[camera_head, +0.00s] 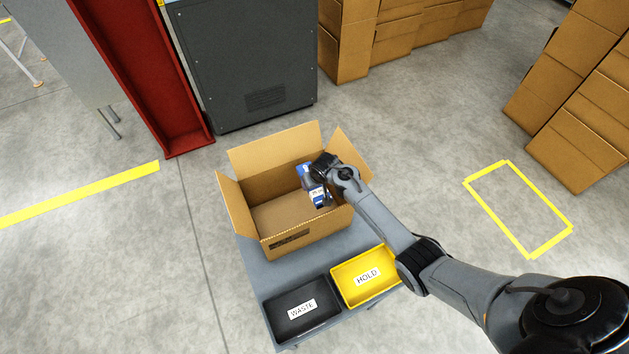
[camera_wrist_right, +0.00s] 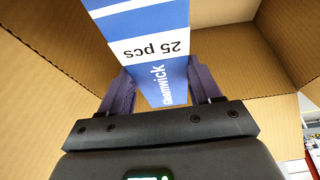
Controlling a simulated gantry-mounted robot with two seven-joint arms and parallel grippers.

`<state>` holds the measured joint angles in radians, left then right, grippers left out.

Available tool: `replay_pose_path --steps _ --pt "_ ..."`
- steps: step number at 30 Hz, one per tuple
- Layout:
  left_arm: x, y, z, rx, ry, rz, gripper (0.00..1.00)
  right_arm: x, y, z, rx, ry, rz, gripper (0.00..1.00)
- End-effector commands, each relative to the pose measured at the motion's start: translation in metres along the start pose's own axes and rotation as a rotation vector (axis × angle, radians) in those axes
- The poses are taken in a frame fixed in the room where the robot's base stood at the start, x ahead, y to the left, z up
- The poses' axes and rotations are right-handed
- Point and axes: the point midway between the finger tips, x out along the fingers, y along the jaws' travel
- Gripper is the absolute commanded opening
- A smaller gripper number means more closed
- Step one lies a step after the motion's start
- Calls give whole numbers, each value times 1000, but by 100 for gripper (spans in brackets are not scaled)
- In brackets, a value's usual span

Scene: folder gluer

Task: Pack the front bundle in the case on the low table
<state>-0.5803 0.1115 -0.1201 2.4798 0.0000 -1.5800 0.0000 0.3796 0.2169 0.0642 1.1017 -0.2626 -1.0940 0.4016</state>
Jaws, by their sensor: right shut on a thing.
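The open cardboard case (camera_head: 290,240) stands on the low grey table (camera_head: 252,262) with its flaps spread outward. My right gripper (camera_head: 318,182) reaches into the right part of the case. It is shut on a blue and white bundle (camera_head: 320,197), whose lower end is inside the case. In the right wrist view the bundle (camera_wrist_right: 150,45) sits between the two fingers and reads "25 pcs" and "Gleamwick". Case walls (camera_wrist_right: 50,85) surround it there. I cannot tell whether the bundle touches the case floor. The visible case floor to its left is bare. My left gripper is not in view.
A black WASTE tray (camera_head: 292,325) and a yellow HOLD tray (camera_head: 348,290) sit on the table in front of the case. A dark machine cabinet (camera_head: 245,60) and a red post (camera_head: 135,75) stand behind. Stacked cartons (camera_head: 580,130) are at right.

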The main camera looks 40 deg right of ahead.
Motion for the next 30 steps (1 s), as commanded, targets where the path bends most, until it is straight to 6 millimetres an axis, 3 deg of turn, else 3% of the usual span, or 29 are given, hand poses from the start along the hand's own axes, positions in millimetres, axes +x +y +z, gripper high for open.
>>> replay_pose_path --steps 6,7,12,23,30 --pt "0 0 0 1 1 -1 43 0 0 -1 0 1 0 28" --pt "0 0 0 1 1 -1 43 0 0 -1 0 1 0 66" --pt "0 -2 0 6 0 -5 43 0 0 0 0 1 0 92" --pt "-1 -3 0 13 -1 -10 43 -2 0 0 0 -1 0 93" --pt "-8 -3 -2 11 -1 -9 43 -27 -1 0 0 2 -2 93"
